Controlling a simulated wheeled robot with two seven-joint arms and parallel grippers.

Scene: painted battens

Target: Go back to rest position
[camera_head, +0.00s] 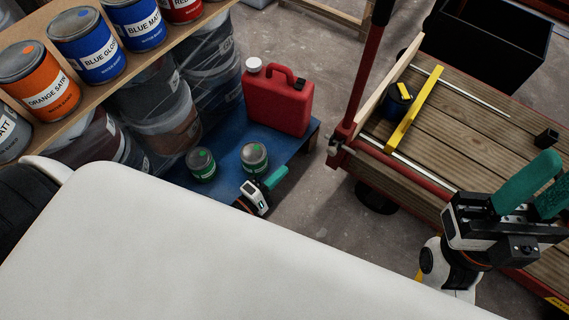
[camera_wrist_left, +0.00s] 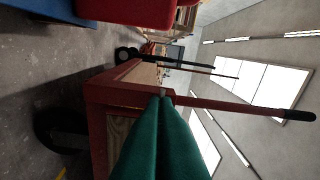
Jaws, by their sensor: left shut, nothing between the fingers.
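My left gripper (camera_head: 276,177) is low beside the blue platform, near two small tins. Its green fingers are pressed together with nothing between them, and they also fill the lower middle of the left wrist view (camera_wrist_left: 163,105). In that view the fingers point toward the red-framed cart (camera_wrist_left: 105,88). My right gripper (camera_head: 555,175) is above the near right part of the cart in the head view. Its two green fingers stand apart and look empty, partly cut off by the frame edge.
A blue platform (camera_head: 222,133) bears a red canister (camera_head: 278,101) and two tins (camera_head: 254,157). The plank-topped cart (camera_head: 465,130) bears a yellow batten (camera_head: 414,110) and a blue tin (camera_head: 397,100). A shelf of paint tins (camera_head: 88,47) is upper left. Bare floor (camera_head: 318,190) separates platform and cart.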

